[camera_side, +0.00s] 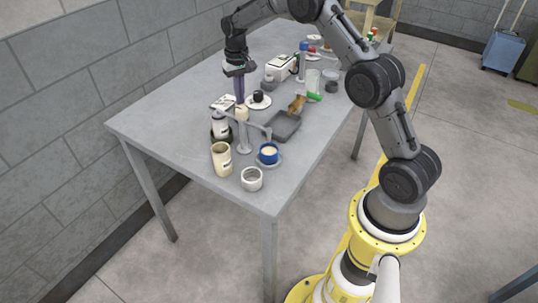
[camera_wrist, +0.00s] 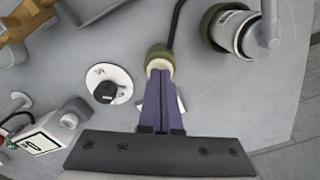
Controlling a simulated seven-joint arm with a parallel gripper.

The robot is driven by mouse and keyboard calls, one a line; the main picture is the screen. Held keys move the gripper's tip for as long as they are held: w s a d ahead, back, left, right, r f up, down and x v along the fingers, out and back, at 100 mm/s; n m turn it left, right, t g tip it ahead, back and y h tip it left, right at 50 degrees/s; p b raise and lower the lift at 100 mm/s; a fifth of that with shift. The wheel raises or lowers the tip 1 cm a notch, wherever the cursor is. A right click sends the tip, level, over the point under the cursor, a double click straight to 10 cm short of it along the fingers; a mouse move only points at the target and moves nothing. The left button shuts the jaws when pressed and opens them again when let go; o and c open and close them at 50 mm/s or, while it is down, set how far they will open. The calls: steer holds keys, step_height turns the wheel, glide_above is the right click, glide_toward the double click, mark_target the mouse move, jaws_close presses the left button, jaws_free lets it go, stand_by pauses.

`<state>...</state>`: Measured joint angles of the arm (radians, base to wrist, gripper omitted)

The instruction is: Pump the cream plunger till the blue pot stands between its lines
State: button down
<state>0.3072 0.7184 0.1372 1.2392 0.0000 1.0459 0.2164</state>
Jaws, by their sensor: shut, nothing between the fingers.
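The cream plunger (camera_side: 241,115) stands upright on the pump near the table's left part. It also shows in the wrist view (camera_wrist: 160,65), inside an olive collar. My gripper (camera_side: 240,102) points down with its purple fingers together and empty. In the wrist view the fingertips (camera_wrist: 160,74) are over the edge of the cream plunger; I cannot tell whether they touch it. The blue pot (camera_side: 268,153) stands upright on a small dish under the grey spout, with pale stuff inside. Its lines are too small to make out, and it is not in the wrist view.
A white jar (camera_side: 220,128), a cream canister (camera_side: 221,158) and a white cup (camera_side: 251,179) stand around the pump. A grey tray (camera_side: 284,126) lies to the right. A white plate (camera_side: 258,102) with a black knob is behind. The front table corner is clear.

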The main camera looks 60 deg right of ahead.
step_height(320, 180, up, 8)
steer(key=shift+f, duration=0.25)
stand_by(0.6)
stand_by(1.0)
